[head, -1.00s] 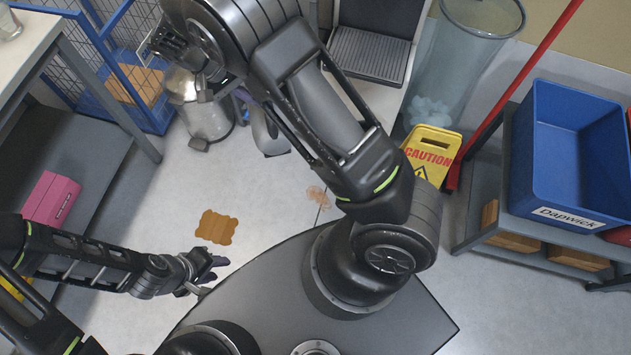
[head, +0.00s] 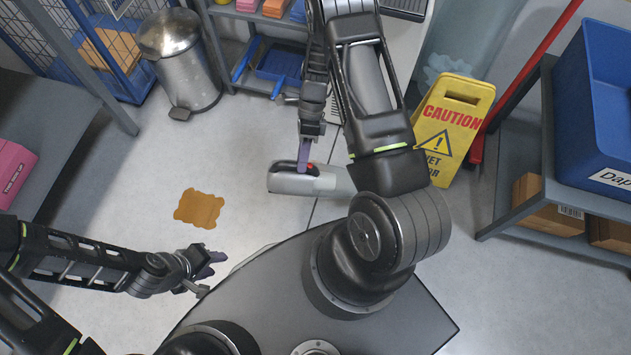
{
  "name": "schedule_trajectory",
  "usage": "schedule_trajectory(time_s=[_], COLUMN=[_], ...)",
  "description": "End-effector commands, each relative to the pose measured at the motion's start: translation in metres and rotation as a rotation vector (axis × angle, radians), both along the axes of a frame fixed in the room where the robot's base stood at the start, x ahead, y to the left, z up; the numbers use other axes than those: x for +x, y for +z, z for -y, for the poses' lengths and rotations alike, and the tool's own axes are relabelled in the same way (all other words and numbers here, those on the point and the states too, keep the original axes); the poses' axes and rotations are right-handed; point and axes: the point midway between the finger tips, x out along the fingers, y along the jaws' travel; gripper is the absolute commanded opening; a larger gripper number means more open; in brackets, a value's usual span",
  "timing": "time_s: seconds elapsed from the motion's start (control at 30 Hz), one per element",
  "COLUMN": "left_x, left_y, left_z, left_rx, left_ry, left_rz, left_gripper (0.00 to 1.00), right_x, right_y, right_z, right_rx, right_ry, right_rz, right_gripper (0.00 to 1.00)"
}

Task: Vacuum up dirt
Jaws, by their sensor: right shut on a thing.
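A grey handheld vacuum (head: 290,184) with a dark handle and a red button is at the middle of the head view. My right gripper (head: 304,160) comes down from above and is shut on its handle. An orange-brown splat of dirt (head: 199,208) lies on the floor to the left of the vacuum, clear of it. The pale brown dirt seen earlier is out of sight, and the vacuum and my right arm cover that part of the floor. My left gripper (head: 207,273) is low at the left, with its fingers apart and nothing between them.
A yellow caution sign (head: 457,112) stands right of my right arm. A metal trash bin (head: 178,62) stands upper left, near a blue wire cage (head: 95,45). A shelf with a blue crate (head: 600,110) is at right. Floor around the orange-brown splat is free.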

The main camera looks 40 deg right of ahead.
Motion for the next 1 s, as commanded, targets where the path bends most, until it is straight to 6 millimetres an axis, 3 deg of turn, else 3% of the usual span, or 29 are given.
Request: schedule_trajectory(time_s=[0.03, 0.1, 0.33, 0.5, 1.0], left_x=[0.001, 0.002, 0.003, 0.004, 0.004], left_y=[-0.027, -0.042, -0.072, -0.078, -0.078], left_z=[0.000, 0.000, 0.000, 0.000, 0.000], left_rx=[-0.001, -0.001, -0.002, -0.003, -0.003], left_ry=[0.001, 0.001, 0.002, 0.002, 0.002], left_rz=[0.002, 0.005, 0.011, 0.013, 0.013], left_gripper=[0.36, 0.36, 0.36, 0.36, 0.36], right_x=[-0.006, -0.010, -0.021, -0.024, -0.024], right_y=[-0.034, -0.058, -0.109, -0.122, -0.123], right_z=[0.005, 0.009, 0.021, 0.024, 0.025], right_rx=[0.009, 0.015, 0.026, 0.028, 0.028], right_ry=[-0.098, -0.223, -0.502, -0.581, -0.589], right_rz=[-0.001, 0.008, 0.030, 0.038, 0.039], right_gripper=[0.00, 0.00, 0.00, 0.00, 0.00])
